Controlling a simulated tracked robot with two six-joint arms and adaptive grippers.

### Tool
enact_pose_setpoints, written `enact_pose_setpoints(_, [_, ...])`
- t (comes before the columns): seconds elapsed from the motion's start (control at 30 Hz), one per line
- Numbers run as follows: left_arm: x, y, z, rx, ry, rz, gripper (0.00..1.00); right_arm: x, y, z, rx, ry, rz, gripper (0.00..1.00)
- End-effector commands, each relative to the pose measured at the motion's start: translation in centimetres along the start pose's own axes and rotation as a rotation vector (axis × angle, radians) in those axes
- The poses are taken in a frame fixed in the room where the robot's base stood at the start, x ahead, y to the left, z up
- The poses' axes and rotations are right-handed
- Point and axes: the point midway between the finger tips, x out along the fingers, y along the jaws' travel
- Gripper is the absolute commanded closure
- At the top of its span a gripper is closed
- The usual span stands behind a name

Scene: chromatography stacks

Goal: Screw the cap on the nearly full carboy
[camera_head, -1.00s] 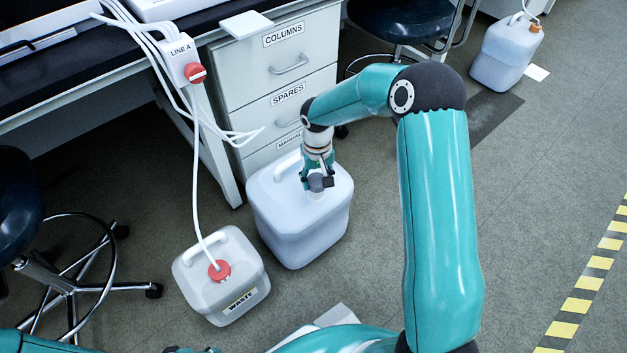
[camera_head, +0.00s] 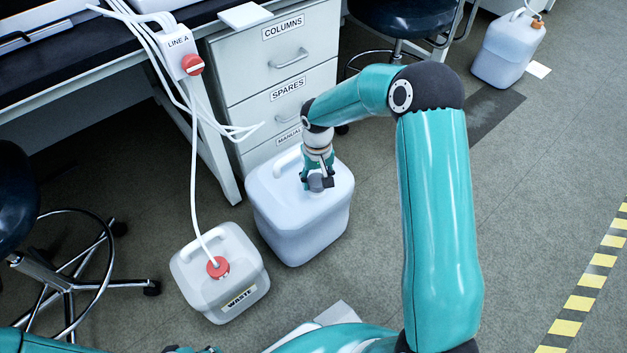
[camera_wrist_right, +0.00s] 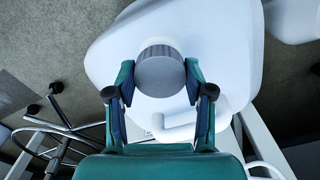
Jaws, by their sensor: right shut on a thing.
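A large white carboy (camera_head: 290,225) with a bluish tint stands on the floor in front of the drawers. My right gripper (camera_head: 318,184) is above its top and is shut on a grey cap. In the right wrist view, the cap (camera_wrist_right: 160,72) sits between the two fingertips (camera_wrist_right: 150,82), over the mouth of the carboy (camera_wrist_right: 110,60). I cannot tell how far the thread is engaged. A little of my left gripper (camera_head: 192,350) shows at the bottom edge; its jaws are mostly cut off.
A smaller waste carboy (camera_head: 238,290) with a red cap and a white tube stands at the left front. A drawer unit (camera_head: 280,90) is close behind the large carboy. A stool (camera_head: 75,262) is at left. Another carboy (camera_head: 508,52) stands far right. The right floor is open.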

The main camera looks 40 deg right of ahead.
Motion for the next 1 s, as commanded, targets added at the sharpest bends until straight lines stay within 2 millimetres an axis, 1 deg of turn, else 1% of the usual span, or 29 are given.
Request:
enact_pose_setpoints(0.27, [0.1, 0.0, 0.0, 0.000, 0.000, 0.000, 0.60, 0.1, 0.0, 0.0, 0.000, 0.000, 0.000, 0.69])
enact_pose_setpoints(0.63, [0.9, -0.3, 0.0, 0.000, 0.000, 0.000, 0.60, 1.2, 0.0, 0.0, 0.001, 0.000, 0.000, 0.69])
enact_pose_setpoints(0.67, [0.9, -0.3, 0.0, 0.000, 0.000, 0.000, 0.60, 1.2, 0.0, 0.0, 0.001, 0.000, 0.000, 0.46])
enact_pose_setpoints(0.8, [0.8, -0.3, 0.0, 0.000, 0.000, 0.000, 0.60, 1.1, 0.0, 0.0, 0.001, 0.000, 0.000, 0.23])
enact_pose_setpoints(0.83, [0.8, -0.3, 0.0, 0.000, 0.000, 0.000, 0.60, 1.1, 0.0, 0.0, 0.001, 0.000, 0.000, 0.19])
enact_pose_setpoints(1.0, [0.8, -0.3, 0.0, 0.000, 0.000, 0.000, 0.60, 1.1, 0.0, 0.0, 0.001, 0.000, 0.000, 0.19])
